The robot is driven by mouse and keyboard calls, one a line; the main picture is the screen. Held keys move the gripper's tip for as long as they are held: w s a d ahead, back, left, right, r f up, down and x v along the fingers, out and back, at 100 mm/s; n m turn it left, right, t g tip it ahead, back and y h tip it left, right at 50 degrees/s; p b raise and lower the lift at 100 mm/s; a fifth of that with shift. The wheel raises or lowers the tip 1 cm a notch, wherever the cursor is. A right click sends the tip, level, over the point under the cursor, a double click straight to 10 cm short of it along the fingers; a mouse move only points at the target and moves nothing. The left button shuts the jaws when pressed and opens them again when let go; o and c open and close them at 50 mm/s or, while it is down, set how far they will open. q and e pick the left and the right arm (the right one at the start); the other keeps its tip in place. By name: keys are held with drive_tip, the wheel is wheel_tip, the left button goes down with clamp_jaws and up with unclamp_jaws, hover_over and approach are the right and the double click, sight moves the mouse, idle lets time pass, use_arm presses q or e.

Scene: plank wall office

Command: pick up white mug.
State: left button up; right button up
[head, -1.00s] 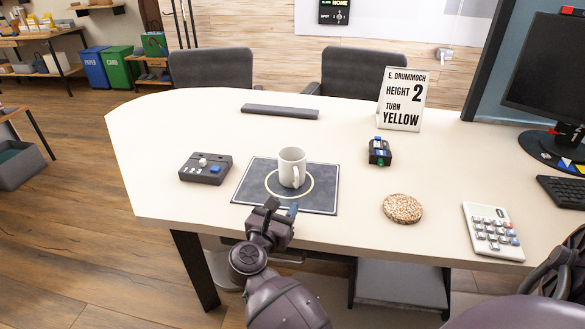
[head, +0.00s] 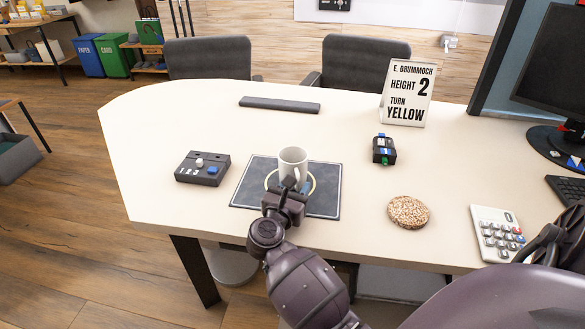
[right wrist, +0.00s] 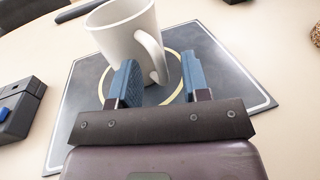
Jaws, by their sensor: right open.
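The white mug (head: 292,161) stands upright on a dark mat (head: 241,197) with a pale ring, on the desk. My right gripper (head: 290,188) is at the mug's near side, partly hiding its lower part. In the right wrist view the mug (right wrist: 118,38) stands just beyond the open blue-padded fingers (right wrist: 158,84). Its handle (right wrist: 153,56) points toward me and lies between the two fingers, with gaps on both sides. My left gripper does not show in either view.
A grey control box (head: 203,168) is left of the mat. A small dark device (head: 384,150), a cork coaster (head: 408,212), a calculator (head: 497,234) and a sign (head: 407,92) stand to the right. A dark bar (head: 279,105) lies behind. The desk's left end is clear.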

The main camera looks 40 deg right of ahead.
drive_tip(key=shift+s+a, duration=0.1)
drive_tip(key=shift+c, duration=1)
drive_tip(key=shift+r, duration=0.1)
clamp_jaws()
